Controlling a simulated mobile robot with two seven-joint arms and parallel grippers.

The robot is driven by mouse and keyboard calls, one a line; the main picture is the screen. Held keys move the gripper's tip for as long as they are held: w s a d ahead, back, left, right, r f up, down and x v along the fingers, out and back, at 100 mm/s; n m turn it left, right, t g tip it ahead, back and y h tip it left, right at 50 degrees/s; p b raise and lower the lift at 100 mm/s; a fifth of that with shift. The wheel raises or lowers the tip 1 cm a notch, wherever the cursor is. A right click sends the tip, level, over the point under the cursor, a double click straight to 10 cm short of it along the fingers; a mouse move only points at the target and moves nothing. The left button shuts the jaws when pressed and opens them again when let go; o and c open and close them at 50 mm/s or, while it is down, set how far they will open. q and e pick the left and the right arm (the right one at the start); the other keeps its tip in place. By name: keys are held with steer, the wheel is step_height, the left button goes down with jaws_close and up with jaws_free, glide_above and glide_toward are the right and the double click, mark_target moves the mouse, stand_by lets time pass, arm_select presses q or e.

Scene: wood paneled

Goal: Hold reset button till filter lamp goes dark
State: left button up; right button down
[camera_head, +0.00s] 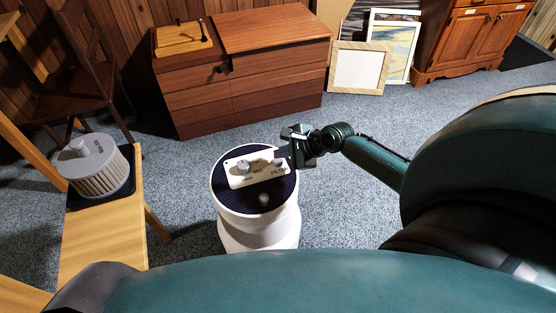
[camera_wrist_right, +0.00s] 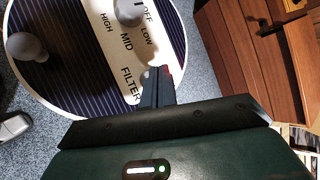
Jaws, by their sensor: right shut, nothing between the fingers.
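A white round air purifier (camera_head: 258,232) stands on the carpet with a dark ribbed top (camera_head: 228,190). Its cream panel (camera_head: 240,180) carries a dial knob (camera_head: 243,167) and a FILTER label, which reads clearly in the right wrist view (camera_wrist_right: 131,86). My right gripper (camera_head: 283,161) is shut and empty, its fingertips (camera_wrist_right: 159,72) at the panel end beside FILTER. They hide the reset button; I cannot tell whether they touch it. A small reddish patch (camera_wrist_right: 168,71) shows beside the fingertips; whether it is the lit lamp is unclear. My left gripper is out of view.
A pale knob (camera_head: 264,198) rises from the purifier's top. A white pleated filter (camera_head: 98,173) sits on a dark tray on a wooden bench (camera_head: 105,235) at left. A wooden chest (camera_head: 245,85) and leaning frames (camera_head: 357,68) stand behind. Carpet around the purifier is clear.

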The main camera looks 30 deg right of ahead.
steer(key=shift+f, duration=0.2)
stand_by(0.7)
steer(key=shift+f, duration=0.15)
steer(key=shift+f, duration=0.6)
stand_by(1.9)
steer(key=shift+r+p, duration=1)
steer(key=shift+p, duration=0.4)
